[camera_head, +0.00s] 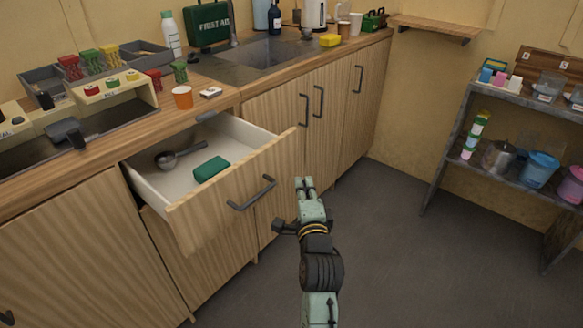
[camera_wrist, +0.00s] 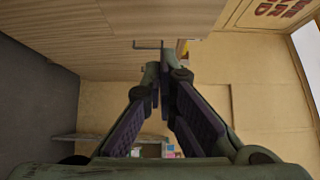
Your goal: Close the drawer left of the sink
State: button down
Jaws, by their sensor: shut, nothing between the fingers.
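The drawer (camera_head: 232,190) left of the sink (camera_head: 262,52) is pulled well out from the wooden counter. Its dark bar handle (camera_head: 252,194) is on the front panel. Inside the drawer lie a dark ladle (camera_head: 180,156) and a green block-like item (camera_head: 211,169). My gripper (camera_head: 304,184) is shut and empty, to the right of the drawer front and apart from it. In the wrist view, the fingers of my gripper (camera_wrist: 165,72) come together near the tips, with wood panelling and a dark handle (camera_wrist: 148,44) beyond.
Cupboard doors with dark handles (camera_head: 318,102) stand right of the drawer. An orange cup (camera_head: 183,97) and a small white item (camera_head: 211,92) sit on the counter above. A grey shelf unit (camera_head: 525,102) stands at the right. The floor (camera_head: 395,240) between is clear.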

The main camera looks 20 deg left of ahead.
aim_at(233, 151)
jog(key=w+a+p, duration=0.1)
jog(key=w+a, duration=0.3)
jog(key=a, duration=0.1)
jog(key=shift+w+a+p, duration=0.1)
jog(key=shift+w+p, duration=0.1)
jog(key=shift+p, duration=0.2)
jog(key=w+a+b, duration=0.2)
jog(key=a+b, duration=0.1)
jog(key=a, duration=0.4)
jog(key=w+a+b, duration=0.3)
jog(key=a, duration=0.3)
jog(key=w+a+b, duration=0.2)
jog(key=a+b, duration=0.1)
jog(key=a, duration=0.4)
jog(key=shift+w+a+f, duration=0.1)
jog(key=shift+w+a, duration=0.1)
jog(key=shift+a, duration=0.1)
jog(key=shift+w+a+b, duration=0.2)
jog(key=shift+a+b, duration=0.25)
jog(key=shift+a+r, duration=0.1)
jog(key=shift+r, duration=0.1)
